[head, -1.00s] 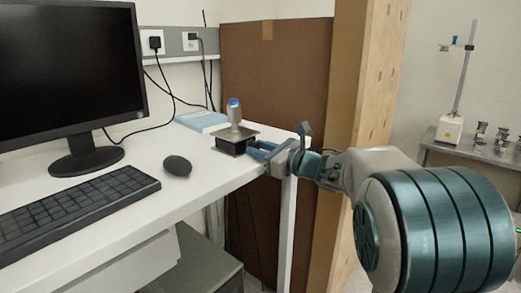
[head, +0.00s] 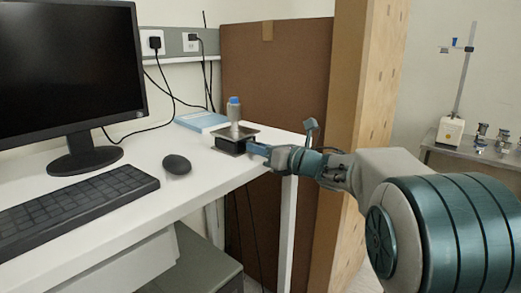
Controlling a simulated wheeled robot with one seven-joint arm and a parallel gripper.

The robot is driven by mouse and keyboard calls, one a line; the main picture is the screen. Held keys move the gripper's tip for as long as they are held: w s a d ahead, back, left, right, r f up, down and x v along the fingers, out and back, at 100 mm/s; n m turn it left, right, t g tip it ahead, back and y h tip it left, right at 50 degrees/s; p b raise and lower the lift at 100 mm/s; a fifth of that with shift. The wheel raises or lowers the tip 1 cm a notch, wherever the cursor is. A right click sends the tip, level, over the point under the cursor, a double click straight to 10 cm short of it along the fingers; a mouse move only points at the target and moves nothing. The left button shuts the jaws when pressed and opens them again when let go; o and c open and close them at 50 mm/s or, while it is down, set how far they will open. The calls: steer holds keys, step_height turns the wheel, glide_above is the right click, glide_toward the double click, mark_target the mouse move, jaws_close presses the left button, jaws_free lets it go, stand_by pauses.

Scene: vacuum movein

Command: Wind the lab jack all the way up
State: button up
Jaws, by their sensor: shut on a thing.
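The lab jack (head: 235,144) stands on the white desk near its right edge. It looks low, with a flat metal top plate over a dark lower part. A small grey bottle with a blue cap (head: 234,108) stands upright on the plate. My gripper (head: 257,149) reaches in from the right, its blue fingers at the jack's right side. The fingers are shut at the jack's knob, which is hidden by them.
On the white desk (head: 130,178) are a monitor (head: 68,75), keyboard (head: 70,205), mouse (head: 176,164) and blue book (head: 201,121). A brown panel (head: 280,75) and wooden post (head: 365,90) stand behind my arm. A side table (head: 440,155) with lab items is at far right.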

steer(key=o, duration=1)
steer(key=shift+d, duration=0.1)
steer(key=v, duration=1.3)
steer(key=shift+s+d+p, duration=0.25)
steer(key=shift+s+p, duration=0.05)
steer(key=shift+p, duration=0.1)
